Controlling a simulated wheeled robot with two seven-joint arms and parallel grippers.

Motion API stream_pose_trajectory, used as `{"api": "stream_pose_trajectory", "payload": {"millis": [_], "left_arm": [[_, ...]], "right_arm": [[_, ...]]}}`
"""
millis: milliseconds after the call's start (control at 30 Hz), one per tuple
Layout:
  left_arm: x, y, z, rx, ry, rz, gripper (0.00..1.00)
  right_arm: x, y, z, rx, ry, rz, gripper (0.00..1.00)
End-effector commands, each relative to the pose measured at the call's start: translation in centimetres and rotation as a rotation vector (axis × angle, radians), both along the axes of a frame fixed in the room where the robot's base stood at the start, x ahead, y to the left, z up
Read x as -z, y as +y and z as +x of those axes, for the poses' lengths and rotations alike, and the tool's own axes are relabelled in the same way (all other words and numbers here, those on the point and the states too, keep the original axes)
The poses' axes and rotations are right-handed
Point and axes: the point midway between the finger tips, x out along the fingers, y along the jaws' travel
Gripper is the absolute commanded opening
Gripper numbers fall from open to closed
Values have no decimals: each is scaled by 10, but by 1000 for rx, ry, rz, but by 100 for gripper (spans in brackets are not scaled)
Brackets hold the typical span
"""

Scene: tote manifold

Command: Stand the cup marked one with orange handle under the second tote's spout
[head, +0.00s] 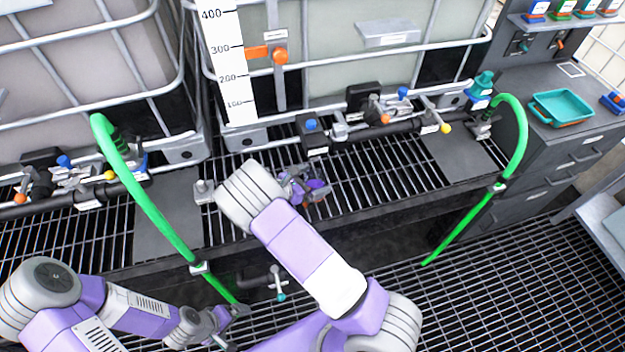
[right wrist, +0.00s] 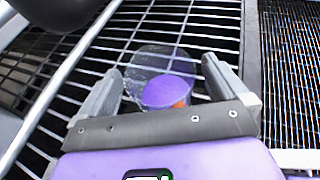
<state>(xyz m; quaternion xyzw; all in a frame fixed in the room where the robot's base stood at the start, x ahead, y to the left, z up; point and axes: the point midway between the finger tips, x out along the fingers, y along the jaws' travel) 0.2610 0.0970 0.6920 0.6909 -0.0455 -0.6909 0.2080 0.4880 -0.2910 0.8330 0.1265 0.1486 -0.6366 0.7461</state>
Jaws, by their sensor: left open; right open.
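A clear cup (right wrist: 165,90) with a purple area and a bit of orange at its lower right stands on the grating between the fingers of my right gripper (right wrist: 162,66) in the right wrist view. The fingers are apart, one on each side, and I cannot tell if either touches it. In the head view my right gripper (head: 300,183) is over the grating in front of the right tote (head: 345,70), largely hiding the cup. No marking on the cup is readable. My left gripper (head: 228,328) is open at the lower left, near the green hose's lower end.
Valves and pipes (head: 380,115) with coloured knobs run along the front of both totes. Green hoses (head: 155,210) hang over the ledge at left and right (head: 520,130). A teal tray (head: 562,107) sits on the grey cabinet. The grating right of my right gripper is clear.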

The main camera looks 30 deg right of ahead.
Motion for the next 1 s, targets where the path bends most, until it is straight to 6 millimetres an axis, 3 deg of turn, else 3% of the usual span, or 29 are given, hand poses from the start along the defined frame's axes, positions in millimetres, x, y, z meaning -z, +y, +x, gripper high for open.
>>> {"api": "stream_pose_trajectory", "payload": {"millis": [167,600,800,1000], "left_arm": [[-4,0,0,0,0,0,100],[-16,0,0,0,0,0,100],[-17,0,0,0,0,0,100],[-17,0,0,0,0,0,100]], "right_arm": [[-9,11,-1,-3,-1,1,100],[-42,92,-14,-2,-1,0,100],[-49,108,-17,-1,-1,0,100],[-49,110,-18,1,0,0,100]]}}
